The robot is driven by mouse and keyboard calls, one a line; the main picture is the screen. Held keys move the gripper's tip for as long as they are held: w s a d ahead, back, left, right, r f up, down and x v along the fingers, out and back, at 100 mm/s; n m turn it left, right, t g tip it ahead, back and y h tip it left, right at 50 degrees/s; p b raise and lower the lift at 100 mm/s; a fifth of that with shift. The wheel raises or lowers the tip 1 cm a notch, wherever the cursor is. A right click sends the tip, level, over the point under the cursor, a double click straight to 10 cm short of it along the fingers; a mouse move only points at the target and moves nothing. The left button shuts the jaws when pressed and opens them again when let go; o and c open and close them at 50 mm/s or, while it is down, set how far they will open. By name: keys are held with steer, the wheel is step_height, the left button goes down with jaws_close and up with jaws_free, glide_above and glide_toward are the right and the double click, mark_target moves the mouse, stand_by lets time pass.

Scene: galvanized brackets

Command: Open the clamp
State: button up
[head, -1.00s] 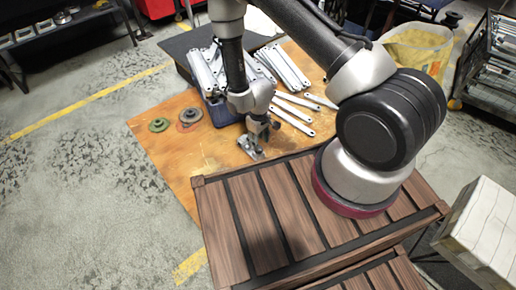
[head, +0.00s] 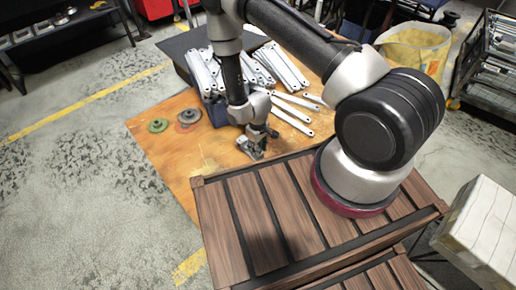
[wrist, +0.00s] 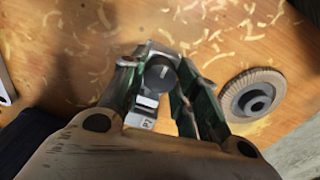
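The clamp (head: 250,150) is a small grey metal piece on the orange work table, near the table's front edge by the wooden slatted top. In the wrist view the clamp (wrist: 158,78) shows a round dark part and a light tab marked "P7". My gripper (head: 259,132) is down at the clamp, pointing to the table. In the wrist view the fingers of my gripper (wrist: 163,68) are apart, one on each side of the clamp. Whether they press on it cannot be told. The lower part of the clamp is hidden by my gripper.
Two discs, one greenish (head: 158,125) and one grey (head: 189,115), lie left of my gripper. The table front left is clear.

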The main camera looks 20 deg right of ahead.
stand_by(0.4)
steer(key=n, duration=1.2)
steer(key=shift+n, duration=0.4)
steer(key=n, duration=0.5)
steer(key=o, duration=0.9)
steer(key=shift+o, duration=0.2)
